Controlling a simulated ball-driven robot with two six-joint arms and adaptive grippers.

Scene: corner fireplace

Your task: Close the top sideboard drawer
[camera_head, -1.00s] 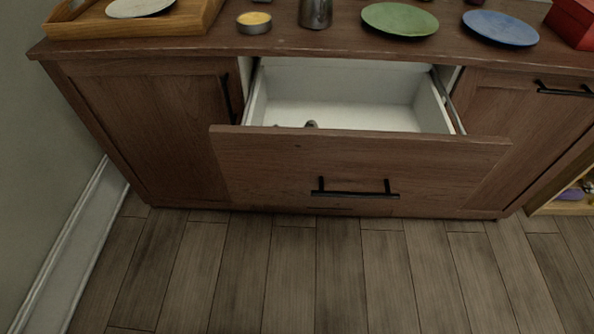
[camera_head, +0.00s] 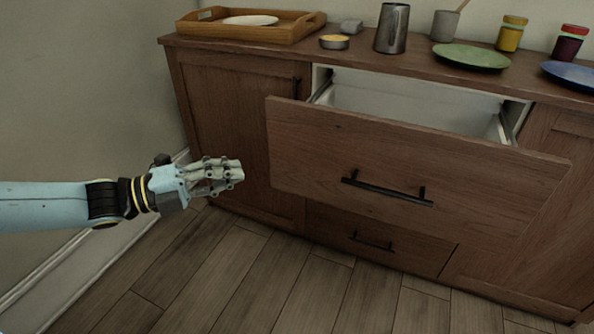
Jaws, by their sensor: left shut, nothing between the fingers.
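The top sideboard drawer (camera_head: 330,150) stands pulled out of the wooden sideboard (camera_head: 235,125), with its white inside partly visible behind the brown front. A black bar handle (camera_head: 387,192) is on its front. My left gripper (camera_head: 238,170) is shut and empty. It shows to the left of the drawer front, apart from it in the picture, in front of the left cabinet door. My right gripper is not in view.
A wooden tray with a plate (camera_head: 250,20), a tin candle (camera_head: 334,42), a metal cup (camera_head: 392,28), a green plate (camera_head: 472,57) and jars stand on the sideboard top. A lower drawer handle (camera_head: 373,241) shows below. The wood floor (camera_head: 270,285) is clear.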

